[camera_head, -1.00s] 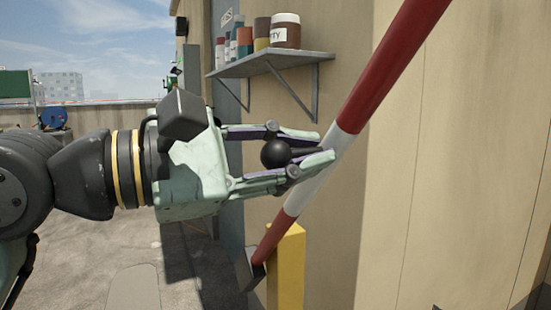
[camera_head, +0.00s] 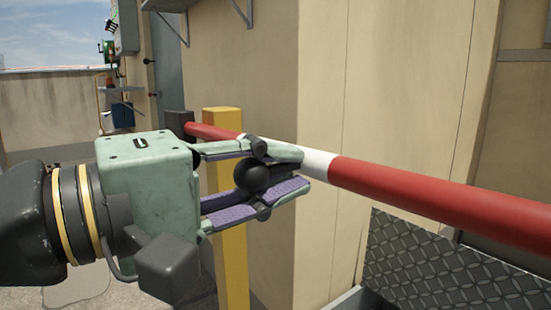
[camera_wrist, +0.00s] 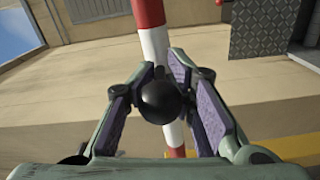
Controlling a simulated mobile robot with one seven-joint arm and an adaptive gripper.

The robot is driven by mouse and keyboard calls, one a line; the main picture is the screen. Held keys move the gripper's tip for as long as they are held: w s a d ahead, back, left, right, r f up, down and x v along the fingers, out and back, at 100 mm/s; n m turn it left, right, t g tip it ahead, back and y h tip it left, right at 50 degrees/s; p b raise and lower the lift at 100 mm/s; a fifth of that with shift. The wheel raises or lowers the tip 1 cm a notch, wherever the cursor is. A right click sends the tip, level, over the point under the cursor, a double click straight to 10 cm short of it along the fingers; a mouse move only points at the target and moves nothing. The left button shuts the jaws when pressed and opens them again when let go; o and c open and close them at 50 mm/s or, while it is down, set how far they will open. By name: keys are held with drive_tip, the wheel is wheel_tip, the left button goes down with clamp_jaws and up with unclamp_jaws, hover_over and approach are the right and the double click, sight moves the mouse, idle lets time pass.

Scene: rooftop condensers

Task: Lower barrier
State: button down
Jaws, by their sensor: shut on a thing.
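The barrier is a red and white pole (camera_head: 430,192) that runs nearly level across the head view, dropping slightly toward the right and the camera. Its far end meets a dark bracket (camera_head: 178,124) beside a yellow post (camera_head: 233,262). A black ball knob (camera_head: 252,178) sticks out from the pole near its white band. My gripper (camera_head: 285,172) is shut on this knob, with purple-padded fingers above and below it. In the wrist view the knob (camera_wrist: 160,101) sits between the fingers, and the pole (camera_wrist: 154,45) passes behind it.
A beige wall (camera_head: 360,80) stands close behind the pole. A dark diamond-plate panel (camera_head: 450,270) is at the lower right, under the pole. A shelf bracket (camera_head: 242,12) hangs on the wall at the top. Open rooftop floor lies at the left.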

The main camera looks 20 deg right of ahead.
drive_tip(key=shift+s+a+f+m+b, duration=0.1)
drive_tip(key=shift+f+m+b, duration=0.4)
drive_tip(key=shift+f, duration=0.5)
drive_tip(key=shift+f, duration=0.1)
drive_tip(key=c, duration=1.6)
unclamp_jaws()
drive_tip(key=shift+a, duration=0.15)
drive_tip(key=v, duration=1.2)
